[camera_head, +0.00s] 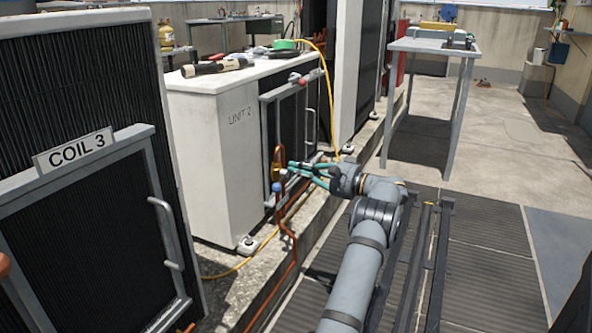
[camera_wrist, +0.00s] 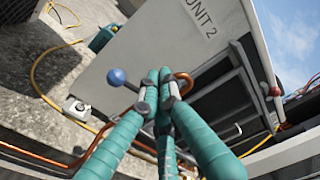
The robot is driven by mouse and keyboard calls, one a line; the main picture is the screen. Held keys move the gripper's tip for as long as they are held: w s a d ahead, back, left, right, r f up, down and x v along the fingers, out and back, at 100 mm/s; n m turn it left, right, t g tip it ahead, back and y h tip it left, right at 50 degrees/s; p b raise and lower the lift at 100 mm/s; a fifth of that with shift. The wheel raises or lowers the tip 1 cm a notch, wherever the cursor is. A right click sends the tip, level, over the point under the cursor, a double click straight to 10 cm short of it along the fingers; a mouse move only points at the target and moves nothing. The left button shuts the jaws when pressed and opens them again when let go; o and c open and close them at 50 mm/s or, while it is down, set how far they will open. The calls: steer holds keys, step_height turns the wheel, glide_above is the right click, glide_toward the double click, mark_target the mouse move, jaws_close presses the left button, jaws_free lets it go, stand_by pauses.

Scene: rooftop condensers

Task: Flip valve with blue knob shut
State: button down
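The blue knob (camera_wrist: 116,76) is a ball on a short grey stem, just left of my fingertips in the wrist view. Its stem runs right, behind the left finger, so the valve end is hidden there. In the head view the blue knob (camera_head: 276,187) sits low beside the Unit 2 cabinet, below a brass-coloured valve body (camera_head: 276,171). My gripper (camera_head: 289,169) has teal fingers reaching left to the valve. In the wrist view the fingertips (camera_wrist: 160,82) lie close together with a narrow gap. I cannot tell whether they touch the valve. The knob is not between them.
Copper pipe (camera_head: 291,238) runs down beside the Unit 2 cabinet (camera_head: 215,150). A red knob (camera_head: 302,82) sits higher on that cabinet's frame. A yellow hose (camera_wrist: 37,80) lies along the ground. The Coil 3 unit (camera_head: 90,240) stands at left; open floor lies at right.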

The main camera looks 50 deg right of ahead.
steer(key=f+p+v, duration=0.1)
steer(key=p+v, duration=0.1)
steer(key=v, duration=0.7)
steer(key=shift+s+d+p, duration=0.15)
steer(key=shift+s+p, duration=0.05)
steer(key=shift+p, duration=0.2)
